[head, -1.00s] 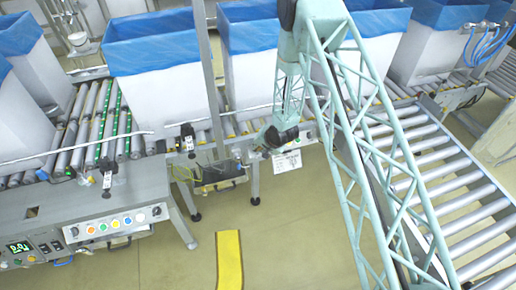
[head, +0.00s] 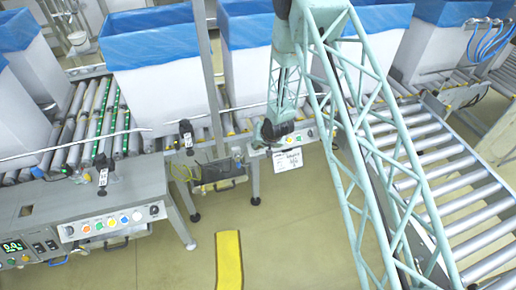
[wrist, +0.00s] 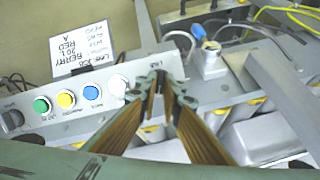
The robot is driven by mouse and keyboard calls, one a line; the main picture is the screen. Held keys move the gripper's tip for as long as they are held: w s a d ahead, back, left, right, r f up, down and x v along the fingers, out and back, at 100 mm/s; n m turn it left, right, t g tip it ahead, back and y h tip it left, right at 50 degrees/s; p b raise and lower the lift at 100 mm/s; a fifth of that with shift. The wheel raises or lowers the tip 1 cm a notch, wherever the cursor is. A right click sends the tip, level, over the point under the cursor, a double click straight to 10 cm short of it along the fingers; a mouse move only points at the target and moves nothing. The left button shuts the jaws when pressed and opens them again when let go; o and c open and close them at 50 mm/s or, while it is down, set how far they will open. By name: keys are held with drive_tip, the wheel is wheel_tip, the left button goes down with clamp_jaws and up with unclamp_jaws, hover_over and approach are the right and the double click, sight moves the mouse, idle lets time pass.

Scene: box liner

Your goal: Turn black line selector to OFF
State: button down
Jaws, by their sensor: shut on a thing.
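A grey control panel (wrist: 138,78) crosses the left half of the wrist view. It carries green (wrist: 42,105), yellow (wrist: 66,99), blue (wrist: 91,92) and white (wrist: 117,84) buttons and a black knob (wrist: 12,118) at its far left end. A small label, which seems to read LINE, is at its right end. My gripper (wrist: 162,82) is at that end, its fingers closed in on the black line selector. The fingertips hide the selector, so its pointer direction cannot be read. In the head view my gripper (head: 278,130) is against the same panel (head: 309,136).
A white sign (wrist: 82,55) stands beside the panel. In the head view, blue-lined boxes (head: 160,95) stand on roller conveyors, and another button panel (head: 110,223) is at left.

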drive_tip(key=shift+n+h+b, duration=0.4)
drive_tip(key=shift+n+b, duration=1.35)
drive_tip(key=shift+n, duration=0.35)
drive_tip(key=c, duration=2.8)
unclamp_jaws()
drive_tip(key=shift+r, duration=0.1)
drive_tip(key=v, duration=1.1)
drive_tip(key=shift+s+r, duration=0.3)
drive_tip(key=shift+s, duration=0.05)
drive_tip(key=shift+r, duration=0.1)
